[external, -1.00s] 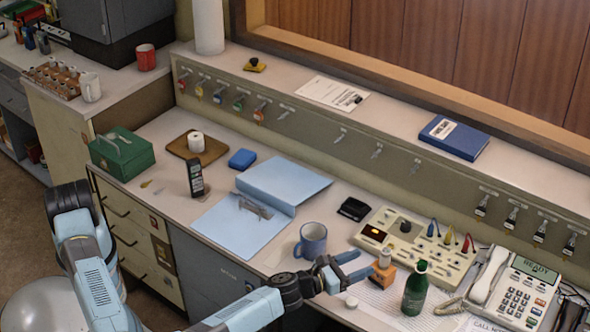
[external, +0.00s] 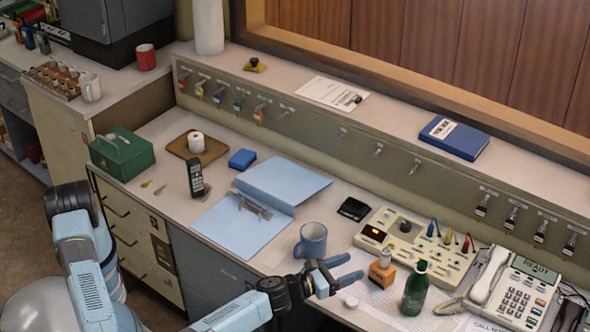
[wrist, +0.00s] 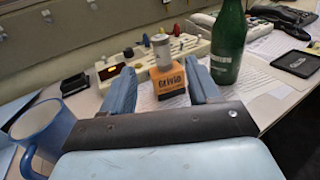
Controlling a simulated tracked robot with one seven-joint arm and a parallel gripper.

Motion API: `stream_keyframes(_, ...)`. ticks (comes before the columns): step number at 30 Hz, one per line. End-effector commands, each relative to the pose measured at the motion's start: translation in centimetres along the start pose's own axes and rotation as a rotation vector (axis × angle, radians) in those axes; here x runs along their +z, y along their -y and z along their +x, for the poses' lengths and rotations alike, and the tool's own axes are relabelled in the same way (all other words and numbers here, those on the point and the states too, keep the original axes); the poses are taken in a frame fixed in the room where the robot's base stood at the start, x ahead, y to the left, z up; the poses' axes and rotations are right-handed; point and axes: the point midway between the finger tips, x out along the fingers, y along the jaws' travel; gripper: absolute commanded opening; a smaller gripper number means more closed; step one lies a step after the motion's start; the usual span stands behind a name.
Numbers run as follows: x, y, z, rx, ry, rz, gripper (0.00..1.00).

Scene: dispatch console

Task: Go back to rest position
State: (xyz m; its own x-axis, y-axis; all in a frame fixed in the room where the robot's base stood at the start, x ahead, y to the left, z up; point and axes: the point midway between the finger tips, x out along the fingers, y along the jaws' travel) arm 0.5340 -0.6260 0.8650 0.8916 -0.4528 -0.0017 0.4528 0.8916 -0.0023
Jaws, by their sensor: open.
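My gripper (external: 350,272) is over the front part of the desk, between the blue mug (external: 312,240) and the green bottle (external: 415,288). Its two light-blue fingers are apart with nothing between them. In the wrist view my gripper (wrist: 160,88) points at a small orange box (wrist: 168,80) with a grey-white cylinder (wrist: 161,48) on top. The box stands just beyond the fingertips, and I cannot tell the exact gap. The external view shows the orange box (external: 381,275) to the right of the fingers.
The control panel (external: 440,262) and telephone (external: 518,290) are behind and to the right. An open blue folder (external: 235,232) lies to the left. The blue mug (wrist: 38,130) is close on the left in the wrist view.

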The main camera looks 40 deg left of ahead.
Motion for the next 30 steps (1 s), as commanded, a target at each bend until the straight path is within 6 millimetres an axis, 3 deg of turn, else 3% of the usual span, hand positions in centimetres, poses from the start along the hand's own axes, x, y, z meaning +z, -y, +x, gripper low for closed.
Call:
stream_keyframes(5, 0.2, -2.1, 1.0, 0.055, -0.041, -0.053, 0.61)
stream_keyframes(15, 0.7, -10.3, 3.9, 0.28, -0.208, -0.296, 0.61)
stream_keyframes(26, 1.5, -17.2, 5.0, 0.467, -0.322, -0.517, 0.61)
stream_keyframes(30, 1.4, -20.5, 4.9, 0.561, -0.36, -0.628, 0.61)
